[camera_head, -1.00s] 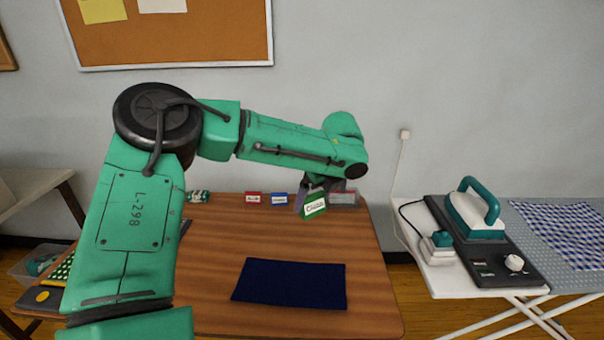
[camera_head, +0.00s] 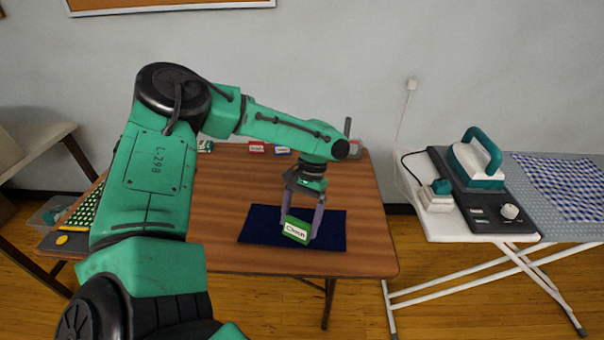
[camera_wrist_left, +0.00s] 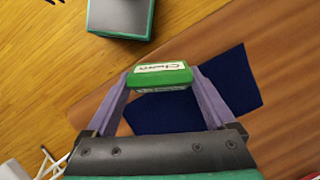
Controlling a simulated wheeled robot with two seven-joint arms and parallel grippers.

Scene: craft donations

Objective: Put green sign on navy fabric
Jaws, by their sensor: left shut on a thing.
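The green sign (camera_head: 297,230) has a white label and is held between the two fingers of my left gripper (camera_head: 302,224). In the head view it appears over the navy fabric (camera_head: 258,226), which lies flat on the wooden table. In the left wrist view the green sign (camera_wrist_left: 160,76) sits between the purple-grey fingertips of the left gripper (camera_wrist_left: 160,80), with the navy fabric (camera_wrist_left: 230,80) beneath and beside it. I cannot tell whether the sign touches the fabric. My right gripper is not in view.
A red sign (camera_head: 256,147) and a blue sign (camera_head: 282,151) stand at the back of the table (camera_head: 220,200). An ironing board at the right holds an iron (camera_head: 478,160) and checked cloth (camera_head: 568,187). The table's left part is partly hidden by my arm.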

